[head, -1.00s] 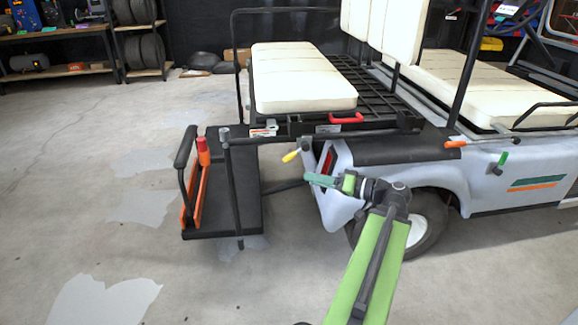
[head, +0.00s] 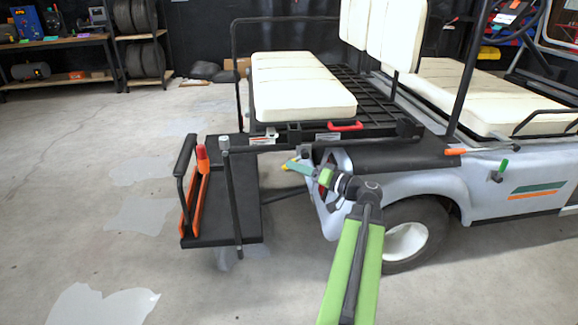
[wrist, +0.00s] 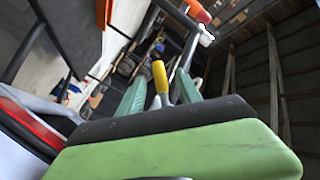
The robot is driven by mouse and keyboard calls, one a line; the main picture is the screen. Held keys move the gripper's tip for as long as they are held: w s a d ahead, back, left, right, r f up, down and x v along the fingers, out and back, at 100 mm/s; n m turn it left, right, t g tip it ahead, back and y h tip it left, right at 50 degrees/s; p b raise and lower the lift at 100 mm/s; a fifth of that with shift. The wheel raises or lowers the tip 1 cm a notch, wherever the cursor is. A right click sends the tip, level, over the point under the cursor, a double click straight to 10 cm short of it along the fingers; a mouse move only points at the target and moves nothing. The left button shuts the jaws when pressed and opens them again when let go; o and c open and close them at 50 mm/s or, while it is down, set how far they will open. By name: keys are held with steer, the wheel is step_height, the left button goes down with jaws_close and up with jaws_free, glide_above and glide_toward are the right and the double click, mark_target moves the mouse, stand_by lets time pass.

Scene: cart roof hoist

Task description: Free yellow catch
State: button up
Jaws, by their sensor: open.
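The yellow catch (head: 285,167) is a small lever at the rear corner of the cart, beneath the bed edge. In the wrist view the yellow catch (wrist: 160,78) stands between the two green fingers of my gripper (wrist: 161,88), which is open. A gap shows between the catch and the fingers there, though contact lower down cannot be told. In the head view my gripper (head: 294,166) points left at the catch and covers most of it; only its yellow tip shows.
A red handle (head: 346,126) is on the bed edge just above. The cart's white body and wheel (head: 405,242) are to the right. Open floor lies left.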

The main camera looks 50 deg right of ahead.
steer(key=shift+w+a, duration=0.2)
steer(key=shift+w, duration=1.45)
jaws_close()
